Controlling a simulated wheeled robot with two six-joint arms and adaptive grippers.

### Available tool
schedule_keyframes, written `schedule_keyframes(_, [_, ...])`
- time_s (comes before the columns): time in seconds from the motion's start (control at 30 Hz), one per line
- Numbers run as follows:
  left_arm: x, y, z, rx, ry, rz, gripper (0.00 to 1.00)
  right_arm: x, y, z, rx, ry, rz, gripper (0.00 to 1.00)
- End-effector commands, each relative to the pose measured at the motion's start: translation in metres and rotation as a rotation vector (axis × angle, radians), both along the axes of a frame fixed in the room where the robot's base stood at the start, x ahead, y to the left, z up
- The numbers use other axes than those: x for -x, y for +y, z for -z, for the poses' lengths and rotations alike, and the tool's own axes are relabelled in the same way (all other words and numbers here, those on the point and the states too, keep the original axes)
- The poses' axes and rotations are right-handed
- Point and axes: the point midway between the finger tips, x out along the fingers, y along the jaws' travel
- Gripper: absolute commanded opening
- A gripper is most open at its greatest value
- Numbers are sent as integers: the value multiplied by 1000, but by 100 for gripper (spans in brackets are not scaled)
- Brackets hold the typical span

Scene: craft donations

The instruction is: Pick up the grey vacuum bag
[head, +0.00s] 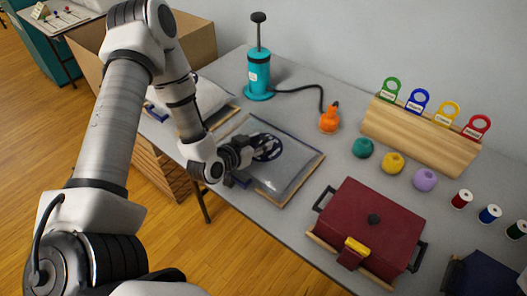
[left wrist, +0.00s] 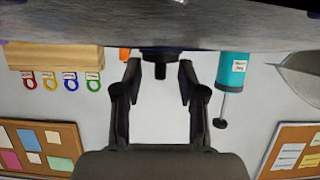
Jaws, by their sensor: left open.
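The grey vacuum bag (head: 290,165) lies flat on a wooden-edged board on the table in the head view. A dark round fitting (head: 268,146) is on its top. My left gripper (head: 246,153) is low over the bag at this fitting, partly hiding it. In the upside-down left wrist view, the bag's grey surface (left wrist: 160,22) fills the top. A black knob (left wrist: 160,68) stands out from it between the tips of my open left gripper (left wrist: 159,78), with gaps on both sides. My right gripper is not in view.
A paler bag (head: 205,97) lies behind my left arm. A teal pump (head: 258,75) with a hose to an orange nozzle (head: 329,121) stands behind. A dark red case (head: 370,225), yarn balls and a wooden rack (head: 420,135) are to the right.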

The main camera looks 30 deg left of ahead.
Motion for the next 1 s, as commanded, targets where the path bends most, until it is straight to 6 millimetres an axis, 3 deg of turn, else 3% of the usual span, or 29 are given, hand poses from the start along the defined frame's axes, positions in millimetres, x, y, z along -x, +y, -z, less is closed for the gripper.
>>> schedule_keyframes(0.03, [0, 0, 0, 0, 0, 0, 41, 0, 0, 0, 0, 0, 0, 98])
schedule_keyframes(0.07, [0, 0, 0, 0, 0, 0, 34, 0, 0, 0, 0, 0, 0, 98])
schedule_keyframes(0.17, [0, 0, 0, 0, 0, 0, 0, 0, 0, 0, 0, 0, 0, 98])
schedule_keyframes(0.57, [0, 1, -7, 1, -3, -1, 0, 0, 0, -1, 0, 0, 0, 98])
schedule_keyframes(0.67, [0, 0, -19, 2, -3, -2, 0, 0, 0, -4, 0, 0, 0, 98])
schedule_keyframes(1.0, [-1, 0, -86, 2, -6, -2, 0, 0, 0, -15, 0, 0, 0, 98])
